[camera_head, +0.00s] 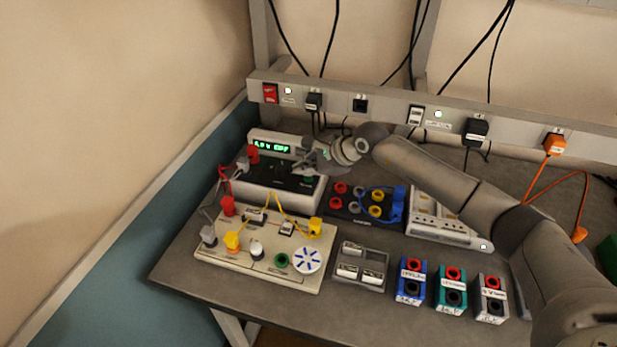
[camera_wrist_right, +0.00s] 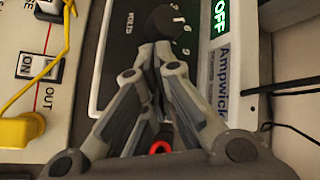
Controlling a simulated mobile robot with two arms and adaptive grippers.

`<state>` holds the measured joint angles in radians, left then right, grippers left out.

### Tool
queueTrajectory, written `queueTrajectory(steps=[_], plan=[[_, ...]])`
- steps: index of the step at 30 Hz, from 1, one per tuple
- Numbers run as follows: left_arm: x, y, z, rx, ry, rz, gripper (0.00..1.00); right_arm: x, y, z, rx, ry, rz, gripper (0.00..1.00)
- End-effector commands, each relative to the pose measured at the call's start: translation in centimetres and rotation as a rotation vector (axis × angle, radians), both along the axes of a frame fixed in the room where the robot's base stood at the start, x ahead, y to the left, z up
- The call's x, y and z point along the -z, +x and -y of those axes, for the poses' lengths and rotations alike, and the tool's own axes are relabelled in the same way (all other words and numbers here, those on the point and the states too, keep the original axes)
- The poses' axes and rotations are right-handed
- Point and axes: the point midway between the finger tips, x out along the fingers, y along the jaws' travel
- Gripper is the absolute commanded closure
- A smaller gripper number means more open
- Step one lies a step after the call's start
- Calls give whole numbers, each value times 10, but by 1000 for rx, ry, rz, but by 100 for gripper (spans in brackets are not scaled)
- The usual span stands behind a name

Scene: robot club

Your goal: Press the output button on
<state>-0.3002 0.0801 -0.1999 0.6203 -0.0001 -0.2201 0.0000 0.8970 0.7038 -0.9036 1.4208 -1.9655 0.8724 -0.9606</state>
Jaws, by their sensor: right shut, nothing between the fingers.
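The power supply (camera_head: 262,189) is a white box with a black control panel at the back left of the bench. Its green display (camera_head: 270,147) ends in "OFF"; the lit "OFF" (camera_wrist_right: 220,18) also shows in the right wrist view. My right gripper (camera_head: 310,166) is over the right part of this panel. In the wrist view its shut, empty fingers (camera_wrist_right: 158,48) point at a round black knob (camera_wrist_right: 165,22) with numbers beside it. I cannot tell whether they touch it. The output button cannot be made out; my gripper covers part of the panel. My left gripper is not in view.
In front lies a cream circuit board (camera_head: 215,258) with yellow leads and a switch marked "ON" (camera_wrist_right: 32,66). A grey tray (camera_head: 345,282), several coloured terminal blocks (camera_head: 408,283) and a dark lead holder (camera_head: 352,218) stand to the right. A socket rail (camera_head: 385,104) runs along the back.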

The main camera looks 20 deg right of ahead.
Motion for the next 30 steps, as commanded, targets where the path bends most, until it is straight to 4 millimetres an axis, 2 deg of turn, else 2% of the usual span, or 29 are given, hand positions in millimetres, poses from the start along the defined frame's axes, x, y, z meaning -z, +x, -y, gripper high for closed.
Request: queueTrajectory(steps=[6,30], plan=[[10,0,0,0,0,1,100,8,0,0,0,0,0,100],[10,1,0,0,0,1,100,-1,0,0,0,-1,-1,100]])
